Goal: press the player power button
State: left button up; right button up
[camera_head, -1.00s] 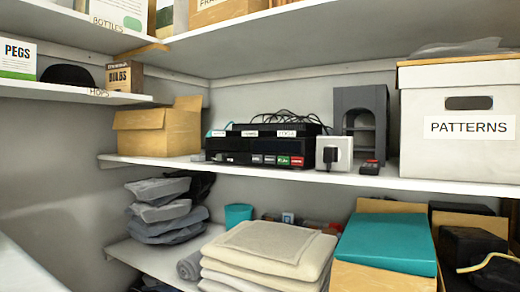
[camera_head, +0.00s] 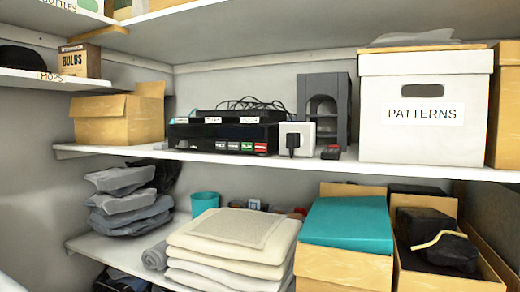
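A black player (camera_head: 200,138) sits on the middle shelf (camera_head: 400,168), left of centre. Its front carries several small buttons or labels at the lower right, among them a green one (camera_head: 246,147) and a red one (camera_head: 260,148). Which of them is the power button is too small to tell. A thinner black device (camera_head: 240,115) with dark cables lies on top of the player. A white socket box (camera_head: 297,138) with a black plug stands just right of the player. Neither of my grippers is in view.
A cardboard box (camera_head: 103,120) stands left of the player, a grey arched tower (camera_head: 336,95) behind to its right. A white PATTERNS box (camera_head: 375,145) fills the right side. Below are folded blankets (camera_head: 196,253) and a teal-topped box (camera_head: 347,224). The shelf front before the player is narrow.

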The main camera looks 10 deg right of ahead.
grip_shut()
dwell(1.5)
